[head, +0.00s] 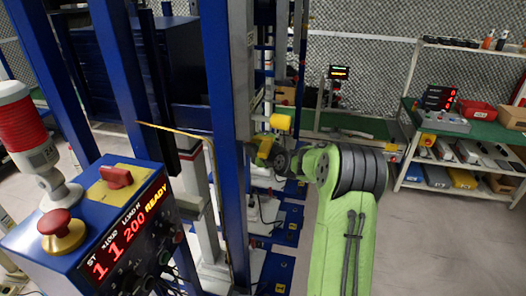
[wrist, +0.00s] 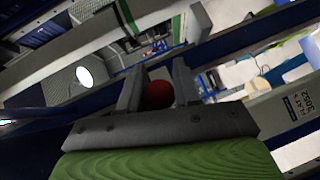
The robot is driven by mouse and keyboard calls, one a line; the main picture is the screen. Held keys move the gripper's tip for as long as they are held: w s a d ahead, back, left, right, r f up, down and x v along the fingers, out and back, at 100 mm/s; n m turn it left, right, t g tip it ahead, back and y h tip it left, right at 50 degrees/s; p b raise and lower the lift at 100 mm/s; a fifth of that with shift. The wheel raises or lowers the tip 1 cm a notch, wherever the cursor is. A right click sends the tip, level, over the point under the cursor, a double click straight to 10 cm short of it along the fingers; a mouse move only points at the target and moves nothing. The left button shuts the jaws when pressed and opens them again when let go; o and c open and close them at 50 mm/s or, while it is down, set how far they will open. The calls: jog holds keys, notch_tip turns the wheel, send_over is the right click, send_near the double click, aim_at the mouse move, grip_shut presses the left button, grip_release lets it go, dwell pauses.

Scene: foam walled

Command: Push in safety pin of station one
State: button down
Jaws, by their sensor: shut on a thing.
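In the wrist view, my gripper (wrist: 157,78) has its two grey fingers on either side of a round red knob (wrist: 158,95) and is shut on it. The knob looks like the head of the safety pin. Its shaft and hole are hidden, so I cannot tell how deep the pin sits. In the head view, my green arm reaches left to the blue upright post (head: 222,130) of the station. My fingers and the red knob cannot be made out there. The control box (head: 100,225) at front left reads ST 1 and READY.
A red emergency button (head: 61,222) and a red-and-white lamp (head: 25,125) stand on the box. A yellow cylinder (head: 280,122) is just above my wrist. Blue posts crowd the left. Shelves (head: 465,145) stand at right; the grey floor before them is open.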

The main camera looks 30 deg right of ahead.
jog(key=w+a, duration=0.2)
jog(key=shift+w+a, duration=0.35)
jog(key=c, duration=0.9)
grip_release()
jog(key=shift+w+a, duration=0.1)
jog(key=shift+w, duration=0.05)
jog(key=shift+o, duration=0.2)
jog(key=s+r+b, duration=0.2)
jog(key=s, duration=1.3)
jog(key=shift+s+a+r, duration=0.25)
jog(key=shift+s+r, duration=0.05)
jog(key=shift+r, duration=0.1)
